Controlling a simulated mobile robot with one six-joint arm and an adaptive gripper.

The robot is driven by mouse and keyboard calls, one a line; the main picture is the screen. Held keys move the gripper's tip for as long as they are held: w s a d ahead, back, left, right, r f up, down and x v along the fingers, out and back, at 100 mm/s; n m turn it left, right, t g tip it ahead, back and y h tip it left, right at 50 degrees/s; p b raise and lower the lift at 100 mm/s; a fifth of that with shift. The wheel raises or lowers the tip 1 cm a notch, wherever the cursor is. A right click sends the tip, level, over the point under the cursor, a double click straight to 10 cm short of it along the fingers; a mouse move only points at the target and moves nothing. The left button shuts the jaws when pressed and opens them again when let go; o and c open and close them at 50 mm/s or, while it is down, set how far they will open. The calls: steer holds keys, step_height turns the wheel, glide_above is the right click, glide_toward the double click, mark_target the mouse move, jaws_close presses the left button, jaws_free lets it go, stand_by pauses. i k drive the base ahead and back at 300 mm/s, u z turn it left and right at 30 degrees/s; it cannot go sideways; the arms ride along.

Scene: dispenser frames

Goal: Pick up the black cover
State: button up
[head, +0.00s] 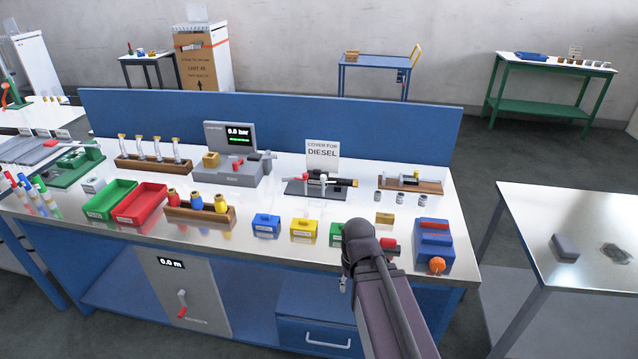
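I cannot make out a black cover for certain. Blue (265,226), yellow (303,229) and green (337,233) blocks with handles stand in a row near the front of the workbench. My dark arm rises from the bottom and hides the bench just right of the green block. A small red and dark piece (390,244) shows beside the arm. A sign reading "COVER FOR DIESEL" (322,154) stands behind a dark fixture (320,187) with a white-and-red valve. My gripper's fingers do not show.
A blue box with an orange knob (433,243) stands right of my arm. A separate table (590,220) at right bears a dark grey block (564,248).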

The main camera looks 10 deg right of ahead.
mark_target(314, 178)
steer(key=k, duration=0.45)
steer(key=u, duration=0.05)
steer(key=i, duration=1.4)
steer(key=z, duration=0.55)
